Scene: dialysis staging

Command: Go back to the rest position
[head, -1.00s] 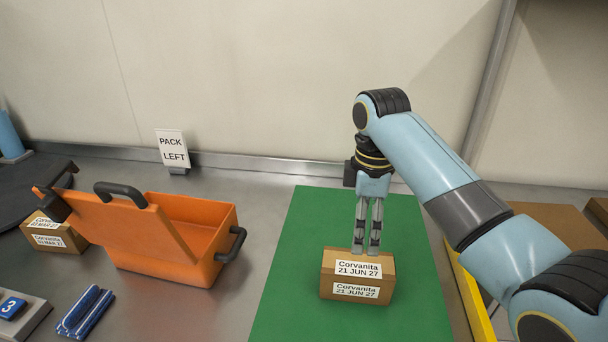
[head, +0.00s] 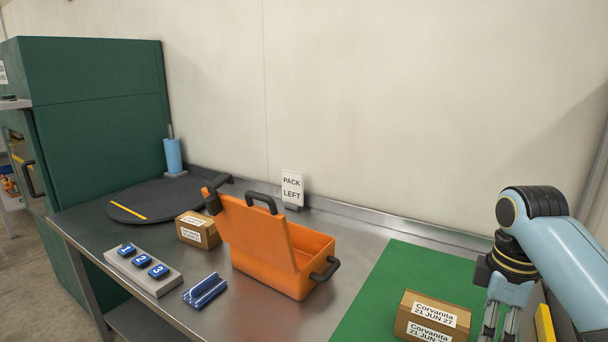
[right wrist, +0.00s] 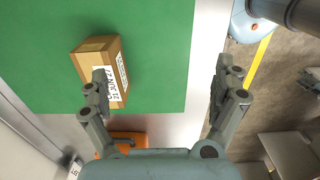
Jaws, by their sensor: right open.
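My right gripper (head: 496,322) is at the right of the head view, to the right of the Corvanita box (head: 431,318) and apart from it. In the right wrist view its two fingers (right wrist: 168,92) are spread wide with nothing between them. The brown box, labelled 21 JUN 27, stands on the green mat (head: 375,304); it also shows in the right wrist view (right wrist: 92,52), beside the left finger. The fingertips are cut off by the lower edge of the head view. My left gripper is not in view.
An open orange case (head: 318,246) stands mid-table, with the PACK LEFT sign (head: 292,187) behind it. Another brown box (head: 186,222), a numbered block (head: 164,284), blue clips (head: 205,290) and a dark round pad (head: 160,196) lie left. A green cabinet (head: 105,125) stands far left.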

